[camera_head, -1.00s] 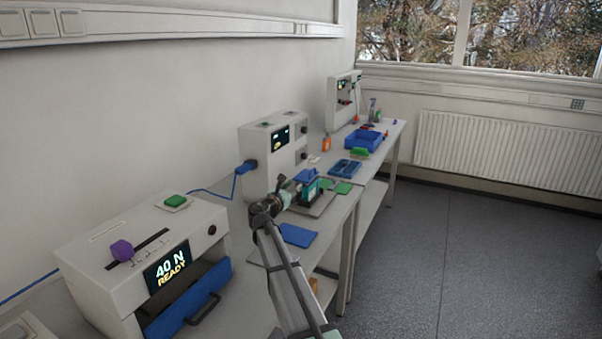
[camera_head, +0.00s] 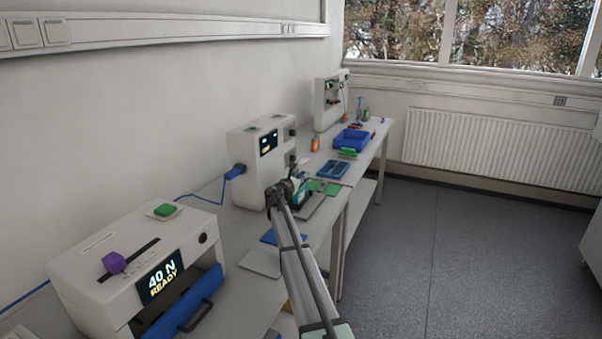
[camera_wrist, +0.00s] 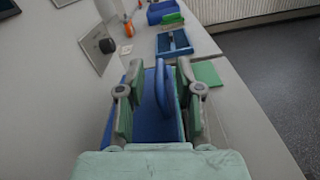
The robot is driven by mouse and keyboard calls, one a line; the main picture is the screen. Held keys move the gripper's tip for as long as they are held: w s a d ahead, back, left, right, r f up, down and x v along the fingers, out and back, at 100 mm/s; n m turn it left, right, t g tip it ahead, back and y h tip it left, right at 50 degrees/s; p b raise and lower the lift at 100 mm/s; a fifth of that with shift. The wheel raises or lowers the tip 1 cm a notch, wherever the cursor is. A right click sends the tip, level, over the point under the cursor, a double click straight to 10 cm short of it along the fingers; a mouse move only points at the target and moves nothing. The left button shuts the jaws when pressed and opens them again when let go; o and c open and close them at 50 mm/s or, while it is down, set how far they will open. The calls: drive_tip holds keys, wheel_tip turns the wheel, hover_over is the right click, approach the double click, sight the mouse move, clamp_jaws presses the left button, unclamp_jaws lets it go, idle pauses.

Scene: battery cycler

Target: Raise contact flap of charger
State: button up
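The charger appears to be the white box (camera_head: 248,165) with a small dark screen, at mid-bench in the head view. Its light front face (camera_wrist: 98,45) with a dark round knob is at upper left in the wrist view. A blue flat panel (camera_wrist: 147,125) with an upright blue loop handle (camera_wrist: 161,88) lies below my gripper; it looks like the contact flap. My gripper (camera_wrist: 160,100) is open, its green-padded fingers on either side of the handle with visible gaps. In the head view my gripper (camera_head: 300,188) is in front of the charger, and the flap is mostly hidden.
A white press-like machine (camera_head: 130,255) reading "40 N READY" stands at front left. Farther along the bench are a blue tray (camera_head: 333,170), a green mat (camera_head: 325,188), a blue bin (camera_head: 352,140) and an orange bottle (camera_head: 315,144). The floor at right is clear.

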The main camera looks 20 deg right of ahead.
drive_tip(key=shift+w+d, duration=0.4)
clamp_jaws()
drive_tip(key=shift+d+r, duration=0.1)
